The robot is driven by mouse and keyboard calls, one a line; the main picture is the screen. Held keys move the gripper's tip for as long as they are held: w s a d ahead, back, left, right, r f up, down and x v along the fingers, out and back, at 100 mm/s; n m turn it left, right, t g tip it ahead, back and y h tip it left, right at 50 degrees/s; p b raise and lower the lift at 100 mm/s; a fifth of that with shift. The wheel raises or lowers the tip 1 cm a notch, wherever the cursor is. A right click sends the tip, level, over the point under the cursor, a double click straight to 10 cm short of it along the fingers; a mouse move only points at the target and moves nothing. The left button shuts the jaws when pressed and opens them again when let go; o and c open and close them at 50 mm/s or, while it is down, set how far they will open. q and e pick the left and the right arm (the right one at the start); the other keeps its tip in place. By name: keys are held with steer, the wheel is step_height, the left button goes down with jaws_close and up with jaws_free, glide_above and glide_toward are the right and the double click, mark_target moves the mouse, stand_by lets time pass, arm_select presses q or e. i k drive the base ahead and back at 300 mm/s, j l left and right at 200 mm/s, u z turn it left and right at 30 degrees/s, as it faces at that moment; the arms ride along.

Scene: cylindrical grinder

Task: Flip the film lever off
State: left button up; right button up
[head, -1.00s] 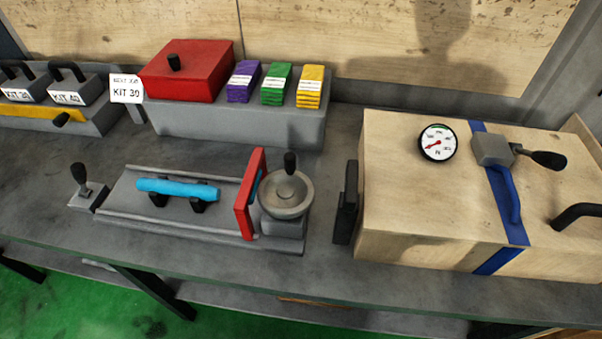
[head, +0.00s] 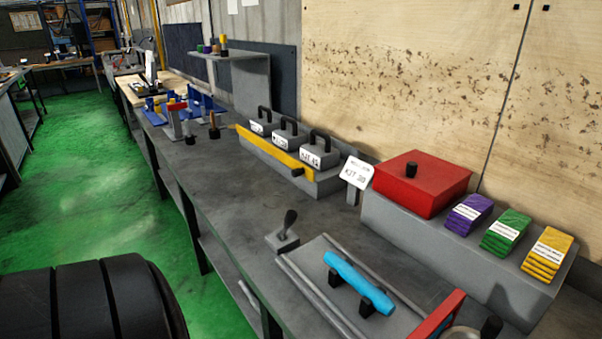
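No label names a film lever. A small lever with a black handle (head: 289,222) stands upright, leaning slightly right, on a grey block at the left end of the grinder bed (head: 335,300). A blue cylindrical bar (head: 358,283) lies across two dark supports on the bed. Part of a red plate (head: 436,316) shows at the bottom right, with a black knob (head: 491,327) beside it, cut by the frame edge.
A red box (head: 420,182) and purple, green and yellow packs (head: 506,234) stand on a grey ledge behind the bed. Several grey kit blocks (head: 290,135) sit in the rack. Blue fixtures (head: 190,110) stand farther along the bench. Green floor (head: 110,200) lies open at left.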

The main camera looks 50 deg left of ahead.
mark_target(291, 217)
steer(key=u, duration=1.8)
